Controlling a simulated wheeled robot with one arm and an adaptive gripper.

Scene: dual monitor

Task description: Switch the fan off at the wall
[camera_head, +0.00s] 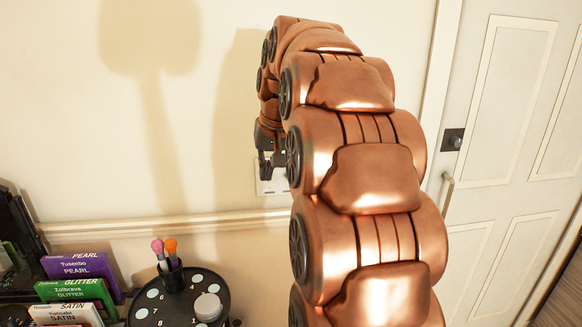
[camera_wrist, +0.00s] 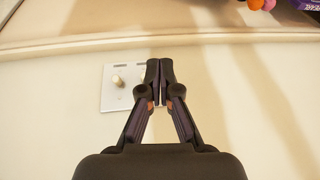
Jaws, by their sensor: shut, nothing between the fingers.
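A white wall switch plate (camera_head: 268,187) is on the cream wall, partly hidden behind my arm in the head view. In the wrist view the switch plate (camera_wrist: 112,101) lies just left of and behind my fingers. One pale toggle (camera_wrist: 118,80) stands out from it. In the head view my gripper (camera_head: 266,165) is at the plate. I cannot tell whether it touches. No fan is in view.
A wall rail (camera_head: 165,228) runs below the plate. Below it stand a round black tray (camera_head: 222,282), a cup with brushes (camera_head: 171,278), and coloured boxes (camera_head: 80,268). A white door (camera_head: 505,130) with a handle (camera_head: 447,194) is on the right. The wall left of my gripper is clear.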

